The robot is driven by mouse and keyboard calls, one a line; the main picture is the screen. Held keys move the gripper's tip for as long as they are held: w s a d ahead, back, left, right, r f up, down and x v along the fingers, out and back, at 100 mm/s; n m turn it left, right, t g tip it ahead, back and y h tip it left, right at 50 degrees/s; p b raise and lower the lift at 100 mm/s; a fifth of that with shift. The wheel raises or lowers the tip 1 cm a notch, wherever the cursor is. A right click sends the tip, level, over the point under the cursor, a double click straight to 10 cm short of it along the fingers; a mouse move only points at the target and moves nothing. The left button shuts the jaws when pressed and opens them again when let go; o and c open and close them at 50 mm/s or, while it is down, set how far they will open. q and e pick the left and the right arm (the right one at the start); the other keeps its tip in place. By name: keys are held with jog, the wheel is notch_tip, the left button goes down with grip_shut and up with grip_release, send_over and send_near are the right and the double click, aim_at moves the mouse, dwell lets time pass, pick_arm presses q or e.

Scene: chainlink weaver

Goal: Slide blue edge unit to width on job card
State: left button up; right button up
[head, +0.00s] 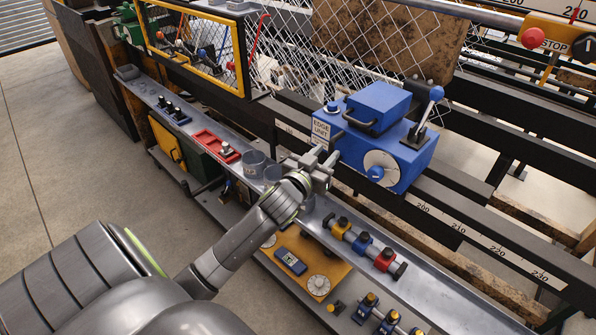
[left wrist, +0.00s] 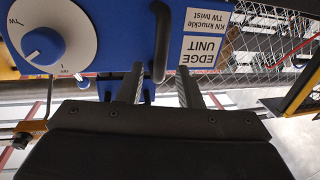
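The blue edge unit (head: 402,151) sits on the dark rail, with a white dial (head: 381,168), a black bar handle (head: 360,126) and a lever with a blue knob on its right. My left gripper (head: 327,160) is just in front of its left front side, open and empty. In the left wrist view, which shows the unit upside down, the fingers (left wrist: 159,87) are apart, with the handle (left wrist: 160,45) showing between and beyond them. I cannot tell whether they touch the unit. A rail scale (head: 480,235) reads 200 to 230 right of the unit. No job card is readable. My right gripper is out of view.
Chain-link mesh (head: 290,45) stretches behind the rail. A grey shelf (head: 440,293) below it carries a red tray (head: 215,146), cups and a coloured roller tool (head: 362,246). A yellow control box with STOP (head: 556,40) hangs at upper right. The rail right of the unit looks clear.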

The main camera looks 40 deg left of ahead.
pick_arm(q)
jog(key=s+d+b, duration=0.1)
jog(key=s+b, duration=0.2)
jog(key=s, duration=1)
jog(key=shift+s+d, duration=0.25)
jog(key=shift+s, duration=0.05)
